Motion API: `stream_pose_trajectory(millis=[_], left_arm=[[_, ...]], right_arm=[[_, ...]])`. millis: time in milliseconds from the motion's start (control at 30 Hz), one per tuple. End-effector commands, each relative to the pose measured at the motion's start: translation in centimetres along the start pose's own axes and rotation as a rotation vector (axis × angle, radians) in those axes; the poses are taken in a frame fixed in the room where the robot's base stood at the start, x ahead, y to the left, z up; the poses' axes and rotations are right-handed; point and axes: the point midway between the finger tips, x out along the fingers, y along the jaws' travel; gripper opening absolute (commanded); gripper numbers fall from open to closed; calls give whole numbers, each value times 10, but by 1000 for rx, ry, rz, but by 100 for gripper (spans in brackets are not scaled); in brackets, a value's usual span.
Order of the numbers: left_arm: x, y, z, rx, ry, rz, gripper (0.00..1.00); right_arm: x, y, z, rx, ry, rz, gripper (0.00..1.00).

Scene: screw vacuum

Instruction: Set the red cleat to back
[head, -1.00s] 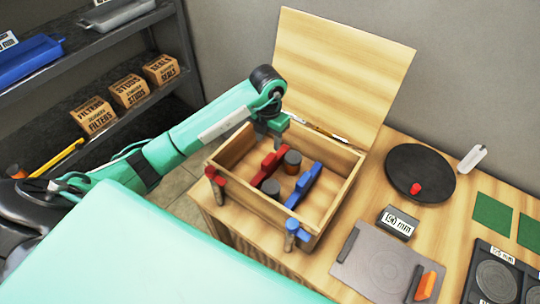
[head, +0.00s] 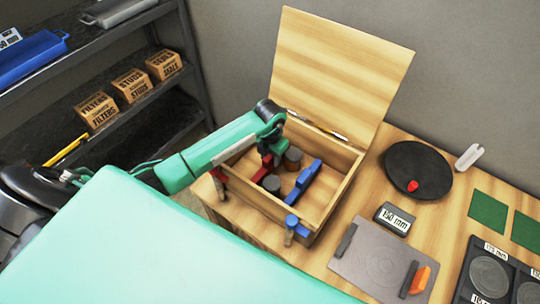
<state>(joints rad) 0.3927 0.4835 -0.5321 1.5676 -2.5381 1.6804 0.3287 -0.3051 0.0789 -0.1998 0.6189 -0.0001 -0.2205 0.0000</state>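A red cleat-like bar (head: 261,173) lies inside the open wooden box, toward its left side. My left gripper (head: 268,150) points down over its far end and partly hides it. I cannot tell whether the fingers touch the bar, or whether they are open or shut. A longer blue bar (head: 303,184) lies to its right, with grey-topped cylinders (head: 292,158) between and beside the bars. A red-topped fitting (head: 219,180) sits at the box's front left corner, partly behind my arm, and a blue-topped one (head: 291,228) at the front right. My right gripper is out of view.
The wooden box (head: 345,190) has its lid (head: 340,75) raised at the back. To its right are a black disc (head: 418,170) with a red knob, a 150 mm display (head: 395,219) and a grey plate (head: 375,260). A shelf (head: 130,110) with cartons stands at left.

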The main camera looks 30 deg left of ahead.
Motion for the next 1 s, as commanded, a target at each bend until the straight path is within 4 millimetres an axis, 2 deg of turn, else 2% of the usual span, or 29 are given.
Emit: stream_pose_trajectory(millis=[33,167,200,433,700,967,1000], left_arm=[[0,0,0,0,0,0,28],[0,0,0,0,0,0,2],[0,0,0,0,0,0,0],[1,5,0,0,0,1,0],[1,34,1,-1,-1,3,0],[0,34,0,-1,-1,1,0],[0,34,0,-1,-1,0,25]], right_arm=[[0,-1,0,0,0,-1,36],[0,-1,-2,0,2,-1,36],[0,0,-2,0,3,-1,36],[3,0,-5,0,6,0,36],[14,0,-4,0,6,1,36],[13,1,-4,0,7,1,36],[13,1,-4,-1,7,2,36]])
